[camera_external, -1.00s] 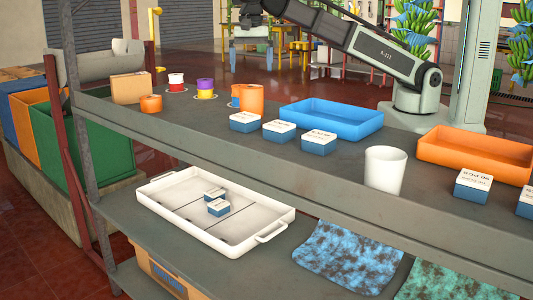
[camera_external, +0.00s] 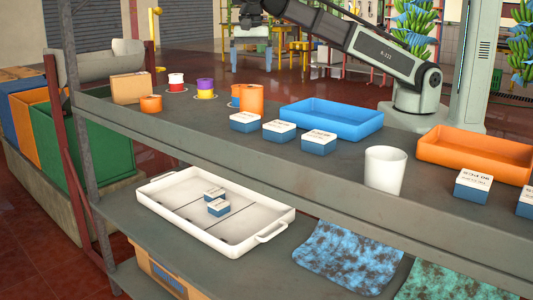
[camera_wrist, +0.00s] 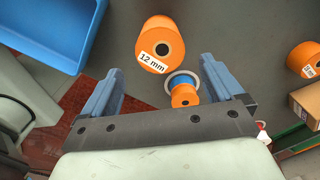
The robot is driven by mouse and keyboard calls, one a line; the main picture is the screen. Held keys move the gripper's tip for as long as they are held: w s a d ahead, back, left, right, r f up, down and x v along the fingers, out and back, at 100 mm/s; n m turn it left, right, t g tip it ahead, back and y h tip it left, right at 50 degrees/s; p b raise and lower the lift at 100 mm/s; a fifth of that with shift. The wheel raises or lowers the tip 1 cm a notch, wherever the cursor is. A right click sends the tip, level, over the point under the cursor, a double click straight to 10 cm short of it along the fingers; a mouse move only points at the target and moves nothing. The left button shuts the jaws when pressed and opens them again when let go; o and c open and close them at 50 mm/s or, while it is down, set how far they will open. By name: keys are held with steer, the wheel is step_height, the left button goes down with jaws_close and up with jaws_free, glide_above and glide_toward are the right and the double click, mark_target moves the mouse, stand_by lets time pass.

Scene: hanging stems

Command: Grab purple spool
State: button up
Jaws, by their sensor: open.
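The purple spool (camera_external: 205,83), purple on top with yellow below, stands upright on a small pale disc on the shelf in the external view. I cannot see it in the wrist view. My gripper (camera_external: 250,56) hangs in the air beyond the far edge of the shelf, apart from the spool. In the wrist view my gripper (camera_wrist: 163,72) has its two blue fingers wide apart with nothing held. A small blue and orange spool (camera_wrist: 183,94) on a pale disc and a large orange roll (camera_wrist: 160,46) marked 12 mm show past the fingers.
A red and white spool (camera_external: 176,83) stands left of the purple one. A smaller orange roll (camera_external: 150,104) and a cardboard box (camera_external: 131,89) stand farther left. A blue tray (camera_external: 331,112) lies to the right. Several blue-white boxes stand along the front.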

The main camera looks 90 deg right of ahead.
steer(key=w+d+r+m, duration=0.15)
steer(key=w+d, duration=0.25)
steer(key=d, duration=0.7)
steer(key=w+d+m, duration=0.2)
steer(key=w+d, duration=0.3)
steer(key=d, duration=0.5)
glide_above(204, 80)
steer(key=shift+n, duration=0.45)
steer(key=f, duration=0.4)
steer(key=d+f, duration=0.1)
steer(key=f, duration=0.1)
steer(key=shift+f, duration=0.1)
steer(key=shift+a+f, duration=0.15)
steer(key=shift+f, duration=1.15)
steer(key=shift+a+f, duration=0.1)
steer(key=shift+f, duration=1.15)
